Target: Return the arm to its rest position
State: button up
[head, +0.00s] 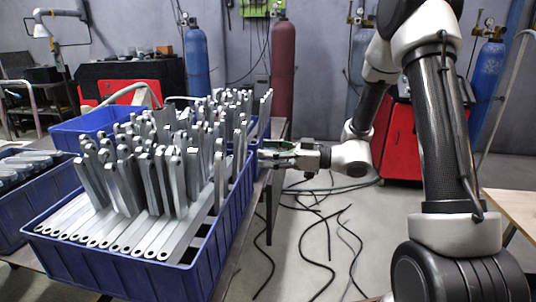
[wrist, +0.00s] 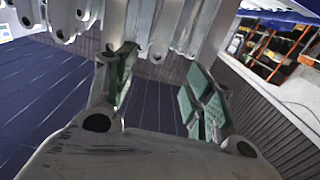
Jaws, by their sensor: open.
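My arm reaches down from the right side of the head view, and its forearm runs left toward the blue crate (head: 222,245). My gripper (head: 270,153) is at the right side of that crate, level with the upright brackets. In the wrist view my gripper (wrist: 160,88) shows two spread fingers with green pads. Nothing is visible between the pads. Galvanized brackets (wrist: 165,25) stand just beyond the fingertips. Whether a finger touches a bracket or the crate, I cannot tell.
The crate holds many upright brackets (head: 152,180) and a row lying flat (head: 140,235). Another blue crate (head: 40,204) stands at left. Black cables (head: 318,250) lie on the open floor right of the table. A wooden tabletop (head: 512,205) is at far right.

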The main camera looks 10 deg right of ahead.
jog(key=s+d+f+m+g+h, duration=0.35)
jog(key=s+m, duration=0.25)
jog(key=s, duration=0.2)
jog(key=s+d+f+m+g+h, duration=0.3)
jog(key=s+m+g, duration=0.25)
jog(key=s, duration=0.35)
jog(key=s+d+r+m+t+h, duration=0.1)
jog(key=s+d+r+m+h, duration=0.2)
jog(key=d, duration=0.4)
jog(key=s+d+r+m+t+h, duration=0.1)
jog(key=s+d+r+h, duration=0.15)
jog(key=d+h, duration=0.35)
jog(key=s+d+r+t, duration=0.1)
jog(key=d+r+t, duration=0.1)
jog(key=r, duration=0.2)
jog(key=s+d+r+n+t+h, duration=0.1)
jog(key=s+d+r+t, duration=0.1)
jog(key=r, duration=0.3)
jog(key=shift+s+t, duration=0.25)
jog(key=shift+t, duration=0.35)
